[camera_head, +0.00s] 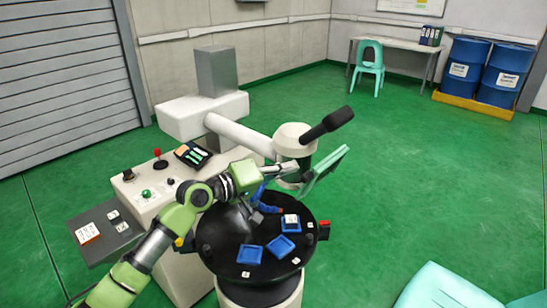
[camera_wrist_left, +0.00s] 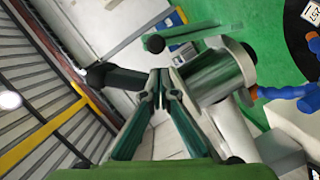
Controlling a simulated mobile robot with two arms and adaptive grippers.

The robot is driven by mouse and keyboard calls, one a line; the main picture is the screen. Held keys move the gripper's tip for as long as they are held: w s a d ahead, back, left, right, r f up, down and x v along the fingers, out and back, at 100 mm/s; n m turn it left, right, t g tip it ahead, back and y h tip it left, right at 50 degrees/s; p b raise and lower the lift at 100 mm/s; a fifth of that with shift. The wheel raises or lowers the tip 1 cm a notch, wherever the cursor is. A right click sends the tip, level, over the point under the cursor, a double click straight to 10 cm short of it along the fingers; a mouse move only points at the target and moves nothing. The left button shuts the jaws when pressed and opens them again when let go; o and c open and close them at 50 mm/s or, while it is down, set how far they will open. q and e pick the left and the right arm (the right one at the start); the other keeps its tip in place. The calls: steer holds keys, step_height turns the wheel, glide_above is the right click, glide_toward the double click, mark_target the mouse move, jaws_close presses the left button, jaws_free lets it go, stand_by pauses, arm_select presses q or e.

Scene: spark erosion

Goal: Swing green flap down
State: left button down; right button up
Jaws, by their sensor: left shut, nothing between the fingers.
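The pale green flap (camera_head: 326,168) sticks out at a slant on the right side of the machine head, above the round black table (camera_head: 222,262). My left gripper (camera_head: 292,168) reaches in from the left, just left of the flap, under the cream head. Its fingers are shut and empty, with the tips together in the left wrist view (camera_wrist_left: 160,76). Whether the fingertips touch the flap cannot be told. I cannot make out the flap for sure in the left wrist view. My right gripper is in neither view.
The cream machine head (camera_head: 294,136) with a black handle (camera_head: 332,122) is close above the gripper. Blue trays (camera_head: 250,254) lie on the black table, near a blue hose (camera_head: 266,208). Green floor at right is largely clear.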

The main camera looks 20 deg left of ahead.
arm_select(q)
steer(key=shift+s+d+f, duration=0.3)
steer(key=shift+d+f, duration=0.05)
steer(key=shift+d, duration=0.3)
